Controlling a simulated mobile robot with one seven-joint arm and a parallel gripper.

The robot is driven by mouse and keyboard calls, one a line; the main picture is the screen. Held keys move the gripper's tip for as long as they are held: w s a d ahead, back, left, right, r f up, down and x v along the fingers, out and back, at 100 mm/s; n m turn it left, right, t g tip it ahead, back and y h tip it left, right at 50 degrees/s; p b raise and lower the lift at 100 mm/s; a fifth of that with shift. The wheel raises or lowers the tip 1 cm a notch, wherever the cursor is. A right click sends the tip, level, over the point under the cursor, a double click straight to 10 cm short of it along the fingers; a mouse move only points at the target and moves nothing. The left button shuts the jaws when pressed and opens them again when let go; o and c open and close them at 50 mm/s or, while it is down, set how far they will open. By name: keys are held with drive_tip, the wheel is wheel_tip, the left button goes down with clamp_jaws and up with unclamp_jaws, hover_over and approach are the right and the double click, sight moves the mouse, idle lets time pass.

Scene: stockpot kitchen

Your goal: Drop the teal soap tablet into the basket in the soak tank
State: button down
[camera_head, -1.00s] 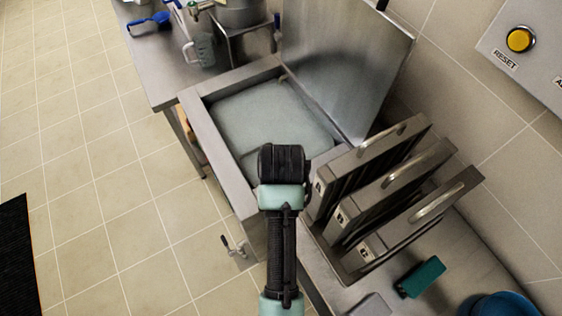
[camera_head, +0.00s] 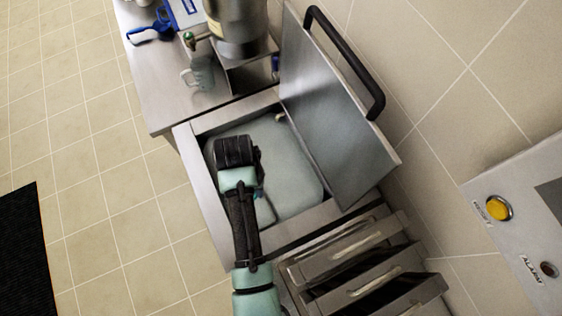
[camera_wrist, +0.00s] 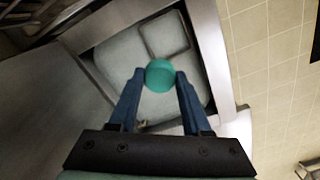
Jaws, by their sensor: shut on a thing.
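My gripper (camera_wrist: 158,80) is shut on the round teal soap tablet (camera_wrist: 160,73), held between the tips of its two blue fingers. In the wrist view the tablet appears over the open soak tank (camera_wrist: 208,45), which holds pale grey-green liquid. A smaller rounded square section in the tank (camera_wrist: 166,34), seemingly the basket, lies just beyond the tablet in the picture. I cannot tell the tablet's height above it. In the head view my arm reaches over the tank (camera_head: 222,238) and hides my fingers and part of the basket area.
The tank's lid (camera_head: 335,110) stands open on the right. Several handled panels (camera_head: 345,245) stand beside the tank's near end. A clear jug (camera_head: 200,74) and a steel pot (camera_head: 238,28) stand on the counter behind. A yellow reset button (camera_head: 498,208) is on the wall panel.

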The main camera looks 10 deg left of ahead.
drive_tip(key=shift+w+a, duration=0.1)
drive_tip(key=shift+f, duration=0.25)
drive_tip(key=shift+s+f+b, duration=0.3)
drive_tip(key=shift+f+b, duration=0.2)
drive_tip(key=shift+f, duration=0.15)
wheel_tip(320, 180, down, 4)
drive_tip(key=b, duration=0.3)
drive_tip(key=shift+c, duration=1.4)
unclamp_jaws()
drive_tip(key=shift+w, duration=0.15)
